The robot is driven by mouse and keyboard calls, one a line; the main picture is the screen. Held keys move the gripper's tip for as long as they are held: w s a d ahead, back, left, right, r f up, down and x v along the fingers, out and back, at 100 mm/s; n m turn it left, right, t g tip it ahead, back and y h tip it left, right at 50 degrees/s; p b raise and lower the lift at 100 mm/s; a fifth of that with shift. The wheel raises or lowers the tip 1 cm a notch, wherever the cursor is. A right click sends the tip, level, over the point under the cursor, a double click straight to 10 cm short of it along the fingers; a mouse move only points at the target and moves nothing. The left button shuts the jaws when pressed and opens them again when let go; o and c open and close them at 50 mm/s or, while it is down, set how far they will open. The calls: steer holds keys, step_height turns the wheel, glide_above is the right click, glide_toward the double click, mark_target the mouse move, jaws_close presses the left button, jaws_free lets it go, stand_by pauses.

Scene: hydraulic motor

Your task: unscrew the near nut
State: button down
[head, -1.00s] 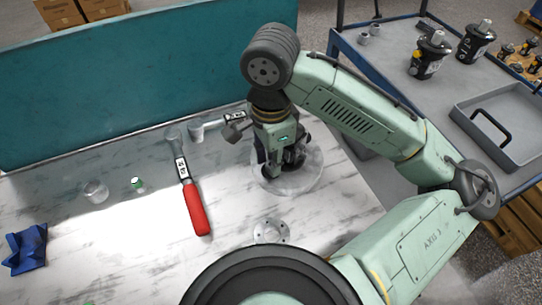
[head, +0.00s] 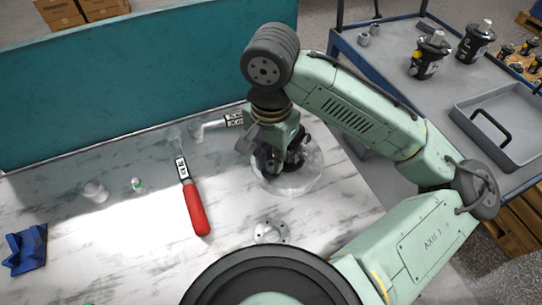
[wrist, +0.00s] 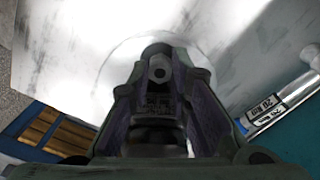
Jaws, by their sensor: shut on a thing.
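My gripper (head: 281,164) points down over a pale, see-through round base (head: 312,180) on the bench. In the wrist view its two dark fingers (wrist: 158,72) are closed around a small grey round piece with a hole, which I take to be the near nut (wrist: 158,66). The fingers cover most of it, so its thread and seating cannot be seen. Whatever stands under the gripper is mostly hidden by it in the head view.
A red-handled tool (head: 196,208) lies left of my gripper. A grey tool with a label (head: 233,120) lies behind it. A pale flange (head: 270,232) lies in front. A blue part (head: 27,249) sits far left. A teal panel (head: 120,90) closes off the back.

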steer(key=n, duration=0.4)
steer(key=shift+n, duration=0.4)
steer(key=c, duration=1.7)
jaws_free()
steer(key=m, duration=1)
steer(key=shift+m, duration=0.3)
steer(key=shift+c, duration=0.6)
